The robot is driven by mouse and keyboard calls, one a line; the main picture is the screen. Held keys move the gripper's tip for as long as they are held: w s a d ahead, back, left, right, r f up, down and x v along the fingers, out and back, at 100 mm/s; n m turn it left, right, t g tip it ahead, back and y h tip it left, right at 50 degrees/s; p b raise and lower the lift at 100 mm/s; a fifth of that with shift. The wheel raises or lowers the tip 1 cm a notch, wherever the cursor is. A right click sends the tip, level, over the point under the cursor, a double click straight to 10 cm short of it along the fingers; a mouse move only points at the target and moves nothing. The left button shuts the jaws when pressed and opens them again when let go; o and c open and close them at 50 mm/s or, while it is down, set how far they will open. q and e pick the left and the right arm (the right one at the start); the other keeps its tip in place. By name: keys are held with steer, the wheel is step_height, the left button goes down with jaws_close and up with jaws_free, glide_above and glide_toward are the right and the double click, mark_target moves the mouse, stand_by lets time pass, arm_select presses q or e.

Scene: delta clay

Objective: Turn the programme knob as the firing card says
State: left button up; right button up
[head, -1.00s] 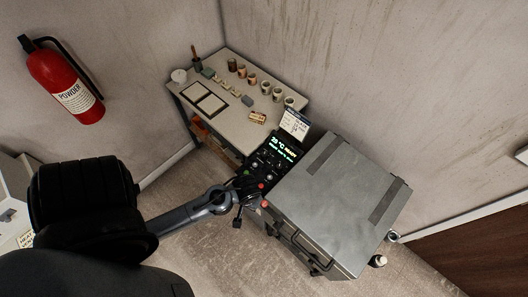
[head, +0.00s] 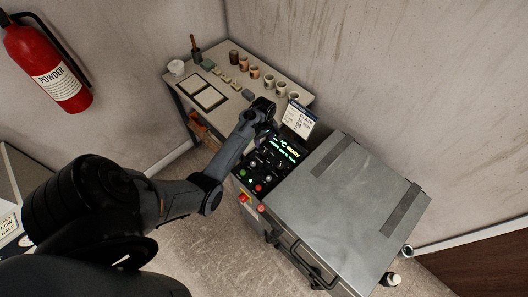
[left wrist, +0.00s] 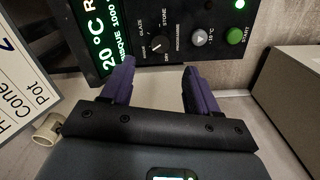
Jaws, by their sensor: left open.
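The programme knob (left wrist: 157,45) is a round black knob on the dark kiln control panel (left wrist: 180,15), ringed by words such as GLAZE, STONE and DRY. Its exact setting is hard to read. The lit display (left wrist: 105,30) shows 20 °C and a line starting BISQUE 1000; it also shows in the head view (head: 286,150). My left gripper (left wrist: 159,64) is open, its purple fingers apart on either side below the knob, with nothing between them. In the head view my left gripper (head: 262,122) is above the panel's back. The firing card (head: 299,120) stands behind the panel, partly readable.
A grey arrow button (left wrist: 199,38) and the green START button (left wrist: 234,36) sit beside the knob. The large grey kiln (head: 345,205) stands right of the panel. A table (head: 225,72) with pots and tiles is behind. A fire extinguisher (head: 45,65) hangs at left.

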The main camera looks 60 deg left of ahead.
mark_target(264, 152)
arm_select(q)
step_height(264, 152, down, 9)
steer(key=shift+f+b, duration=0.1)
steer(key=shift+b, duration=0.7)
steer(key=c, duration=1)
steer(key=shift+c, duration=0.2)
